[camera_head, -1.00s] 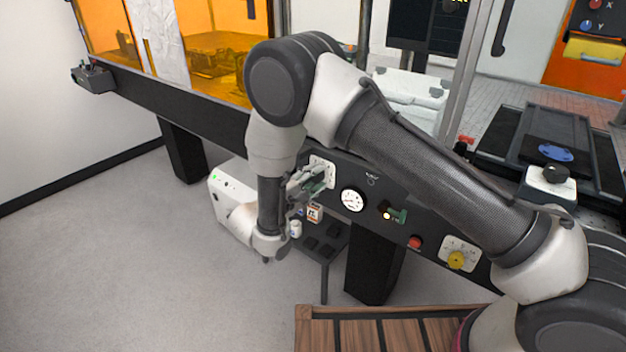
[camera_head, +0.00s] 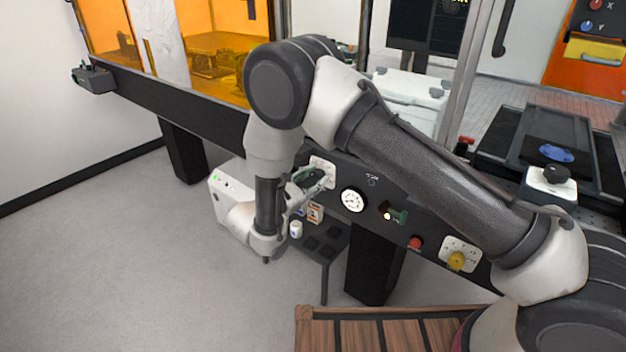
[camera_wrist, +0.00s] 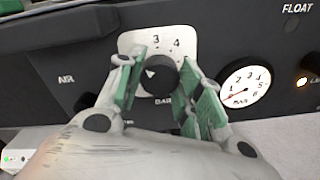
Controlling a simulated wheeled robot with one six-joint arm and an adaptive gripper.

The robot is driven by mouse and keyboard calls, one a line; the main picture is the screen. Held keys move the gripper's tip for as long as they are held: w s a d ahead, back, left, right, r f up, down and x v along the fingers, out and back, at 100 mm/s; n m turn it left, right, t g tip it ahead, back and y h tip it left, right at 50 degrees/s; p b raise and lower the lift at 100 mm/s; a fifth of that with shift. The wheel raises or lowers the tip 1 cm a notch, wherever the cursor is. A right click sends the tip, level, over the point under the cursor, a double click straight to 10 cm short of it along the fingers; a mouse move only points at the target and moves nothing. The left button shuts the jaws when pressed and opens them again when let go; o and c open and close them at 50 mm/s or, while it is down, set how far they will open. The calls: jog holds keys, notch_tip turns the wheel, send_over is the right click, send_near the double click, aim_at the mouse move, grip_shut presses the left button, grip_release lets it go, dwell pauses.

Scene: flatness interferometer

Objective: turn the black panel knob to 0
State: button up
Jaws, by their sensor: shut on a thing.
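The black panel knob (camera_wrist: 160,78) sits on a white dial plate (camera_wrist: 180,30) marked 3, 4 and BAR, in the upper middle of the wrist view. A white mark on the knob points to the upper left. The fingers hide the rest of the scale, and a 0 does not show. In the head view the plate (camera_head: 327,165) shows behind my gripper (camera_head: 312,180), which hides the knob.
A pressure gauge (camera_wrist: 243,87) is right of the plate, close to my right finger. A lit lamp (camera_wrist: 302,82) and FLOAT label are further right. Along the panel are a green-handled lever (camera_head: 398,216), a red button (camera_head: 415,242) and a yellow knob (camera_head: 456,260). A white box (camera_head: 224,200) stands below left.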

jog(key=n, duration=0.4)
jog(key=shift+f+n, duration=0.1)
jog(key=shift+n, duration=0.2)
jog(key=n, duration=0.3)
jog(key=shift+n, duration=0.3)
jog(key=n, duration=0.4)
jog(key=shift+a+h, duration=0.1)
jog(key=shift+h, duration=0.2)
jog(key=shift+n, duration=1.7)
jog(key=o, duration=1)
jog(key=shift+o, duration=0.2)
jog(key=v, duration=1.2)
jog(key=shift+f, duration=0.15)
